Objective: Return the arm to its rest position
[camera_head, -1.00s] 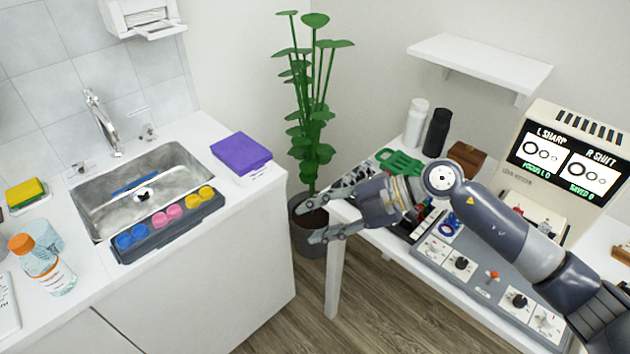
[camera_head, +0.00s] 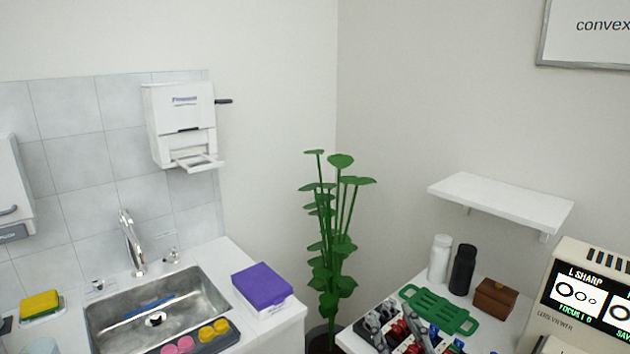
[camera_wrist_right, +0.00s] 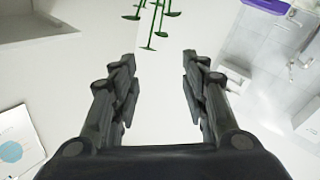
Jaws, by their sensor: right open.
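My right gripper (camera_wrist_right: 158,62) shows in the right wrist view. Its two dark fingers are spread wide apart, with nothing held between them. Past the fingertips are a pale wall and the green leaves of a potted plant (camera_wrist_right: 150,30), with a clear gap to them. In the head view I cannot clearly make out the right arm or its gripper. My left gripper is in neither view.
The head view shows a sink (camera_head: 205,290), a purple box (camera_head: 262,284), the plant (camera_head: 335,250), a wall shelf (camera_head: 500,203), a green rack (camera_head: 440,310), white (camera_head: 439,258) and black (camera_head: 462,270) bottles, a brown box (camera_head: 495,298) and a lens viewer (camera_head: 570,335).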

